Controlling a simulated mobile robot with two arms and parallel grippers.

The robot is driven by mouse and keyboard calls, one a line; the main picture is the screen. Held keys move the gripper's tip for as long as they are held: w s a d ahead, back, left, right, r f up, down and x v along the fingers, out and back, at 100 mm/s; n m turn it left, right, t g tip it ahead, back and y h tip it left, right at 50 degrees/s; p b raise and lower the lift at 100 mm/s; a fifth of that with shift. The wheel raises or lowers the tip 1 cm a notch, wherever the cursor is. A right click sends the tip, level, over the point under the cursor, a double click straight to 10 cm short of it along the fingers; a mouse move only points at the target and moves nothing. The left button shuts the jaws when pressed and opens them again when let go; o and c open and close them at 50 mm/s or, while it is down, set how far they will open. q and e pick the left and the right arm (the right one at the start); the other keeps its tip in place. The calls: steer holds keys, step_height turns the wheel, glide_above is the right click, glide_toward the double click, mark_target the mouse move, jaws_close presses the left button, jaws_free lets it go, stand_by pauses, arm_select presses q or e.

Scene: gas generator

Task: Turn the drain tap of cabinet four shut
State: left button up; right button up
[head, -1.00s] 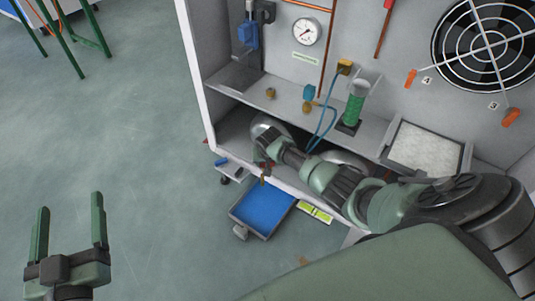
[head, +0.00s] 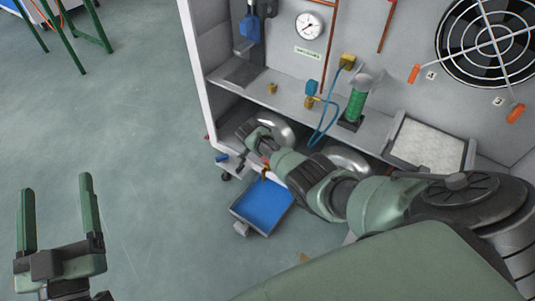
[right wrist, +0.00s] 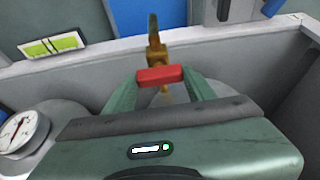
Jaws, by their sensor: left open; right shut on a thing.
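The drain tap is a brass body (right wrist: 156,48) with a red handle (right wrist: 160,76) in the right wrist view. The handle lies crosswise to the brass spout. My right gripper (right wrist: 161,80) is shut on the red handle, one green finger at each end. In the head view the tap (head: 264,172) is a small brass spot at the cabinet's (head: 200,75) lower front edge, mostly hidden by my right arm. My left gripper (head: 57,183) is open and empty over the floor, far from the tap. No cabinet number is readable.
A blue-lined tray (head: 263,206) stands on the floor below the tap. The cabinet holds a pressure gauge (head: 309,26), a green cylinder (head: 355,105), a blue hose (head: 326,122), a white filter pad (head: 426,146) and a fan (head: 490,45).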

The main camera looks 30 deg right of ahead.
arm_select(q)
steer(key=shift+s+r, duration=0.1)
steer(key=shift+r, duration=0.2)
arm_select(e)
steer(key=o, duration=1.4)
steer(key=shift+r, duration=0.1)
